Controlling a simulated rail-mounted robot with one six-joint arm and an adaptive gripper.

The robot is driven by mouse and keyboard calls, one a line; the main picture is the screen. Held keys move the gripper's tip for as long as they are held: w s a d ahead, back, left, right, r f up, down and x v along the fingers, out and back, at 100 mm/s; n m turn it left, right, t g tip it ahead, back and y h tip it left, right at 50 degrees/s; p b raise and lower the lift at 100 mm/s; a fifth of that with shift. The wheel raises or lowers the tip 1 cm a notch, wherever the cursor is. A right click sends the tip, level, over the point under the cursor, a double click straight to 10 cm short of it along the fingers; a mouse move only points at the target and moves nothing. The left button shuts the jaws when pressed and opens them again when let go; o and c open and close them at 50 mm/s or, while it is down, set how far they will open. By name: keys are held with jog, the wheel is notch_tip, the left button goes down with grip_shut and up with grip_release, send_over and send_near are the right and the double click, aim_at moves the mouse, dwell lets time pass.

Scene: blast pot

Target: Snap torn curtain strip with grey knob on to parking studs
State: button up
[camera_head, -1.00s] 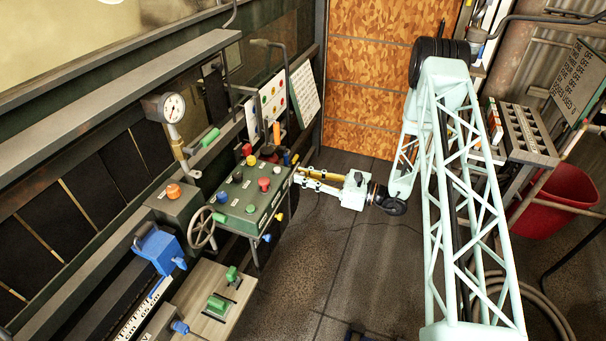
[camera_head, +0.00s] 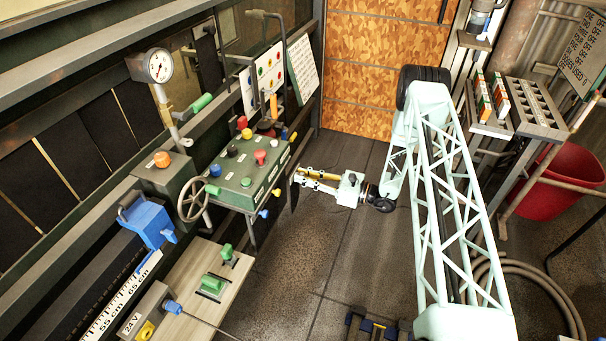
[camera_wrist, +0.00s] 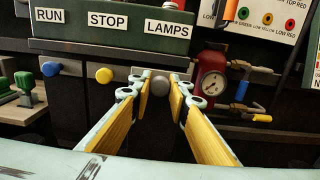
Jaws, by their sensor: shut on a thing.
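My gripper (camera_wrist: 161,78) shows in the wrist view with its two yellow-padded fingers closed in on a round grey knob (camera_wrist: 160,85). A dark strip (camera_wrist: 158,125) hangs below the knob, between the fingers. In the head view my gripper (camera_head: 297,176) is just right of the green control box, and a thin dark strip (camera_head: 293,195) shows at its tips. The knob is too small to make out there. I cannot tell the parking studs or the torn edge in either view.
The green control box (camera_head: 247,175) has coloured buttons on top. A blue knob (camera_wrist: 50,68) and a yellow knob (camera_wrist: 103,75) sit below it, left of my gripper. A red body with a gauge (camera_wrist: 210,85) stands to the right. The floor (camera_head: 330,240) in front is clear.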

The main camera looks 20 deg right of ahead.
jog(key=shift+w+f, duration=0.2)
jog(key=shift+f, duration=0.55)
jog(key=shift+b, duration=0.35)
jog(key=shift+b+x, duration=0.45)
jog(key=shift+x, duration=1.55)
jog(key=shift+b+x, duration=0.75)
jog(key=shift+x, duration=0.15)
dwell(1.5)
jog(key=o, duration=0.9)
jog(key=shift+o, duration=0.2)
